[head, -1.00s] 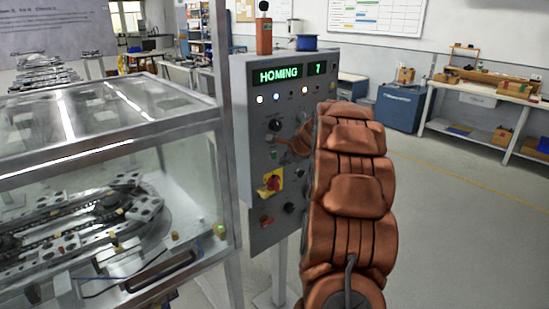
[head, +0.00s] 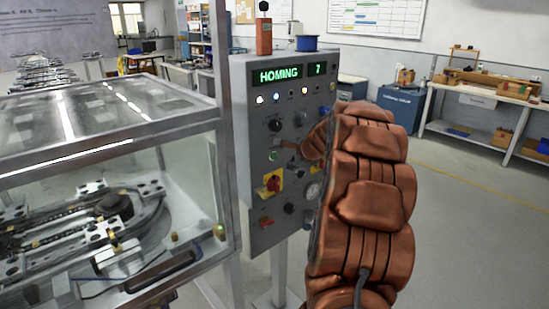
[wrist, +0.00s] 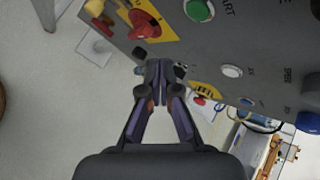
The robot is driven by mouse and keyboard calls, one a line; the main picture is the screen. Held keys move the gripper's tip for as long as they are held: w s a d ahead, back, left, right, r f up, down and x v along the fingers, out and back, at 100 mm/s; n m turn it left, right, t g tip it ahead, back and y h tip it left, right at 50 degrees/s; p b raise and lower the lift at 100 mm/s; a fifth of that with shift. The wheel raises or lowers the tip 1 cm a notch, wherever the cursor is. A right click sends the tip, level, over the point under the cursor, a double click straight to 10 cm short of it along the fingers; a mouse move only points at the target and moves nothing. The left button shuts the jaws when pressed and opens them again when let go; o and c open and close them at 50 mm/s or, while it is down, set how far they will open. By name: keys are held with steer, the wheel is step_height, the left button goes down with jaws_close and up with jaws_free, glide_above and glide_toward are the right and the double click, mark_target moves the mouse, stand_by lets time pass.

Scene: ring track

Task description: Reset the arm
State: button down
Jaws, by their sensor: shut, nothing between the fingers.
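The grey control panel (head: 262,165) shows HOMING and a 7 on its green display (head: 278,74). A red rotary switch on a yellow plate (head: 272,183) sits low on its face. In the wrist view the panel (wrist: 205,45) is turned, with a green START button (wrist: 199,10), a white button (wrist: 232,71) and the red switch (wrist: 145,22). My gripper (wrist: 157,64) is shut and empty, its tips near small dark controls on the panel; I cannot tell if they touch. In the head view my copper-coloured arm hides part of the panel's right side.
A glass case (head: 110,190) with the ring track (head: 95,235) stands close at the panel's left. A red device (head: 264,35) and a blue container (head: 307,43) are on top of the panel. Open floor (head: 470,200) lies at the right, before a workbench (head: 470,92).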

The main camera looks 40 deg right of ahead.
steer(key=shift+a, duration=0.1)
steer(key=a+n+g+y, duration=0.25)
steer(key=a+n, duration=0.45)
steer(key=a, duration=1.1)
steer(key=s+a+f+n+g+y, duration=0.1)
steer(key=s+a+n, duration=0.2)
steer(key=s+a, duration=0.35)
steer(key=s+a+f+n+g+y, duration=0.1)
steer(key=s+a+n, duration=0.25)
steer(key=a, duration=0.65)
steer(key=s+a+f+n+g, duration=0.1)
steer(key=s+a+n+g, duration=0.1)
steer(key=s, duration=0.7)
steer(key=s+a+f+n+g+h, duration=0.1)
steer(key=s+a+n+g, duration=0.1)
steer(key=s+a+n, duration=0.2)
steer(key=s+a+f+n+g+h, duration=0.1)
steer(key=s+a+f+n+g, duration=0.1)
steer(key=s+n, duration=0.5)
steer(key=s+a, duration=0.1)
steer(key=s, duration=0.5)
steer(key=shift+s+a, duration=0.15)
steer(key=shift+s, duration=0.2)
steer(key=shift+h, duration=0.25)
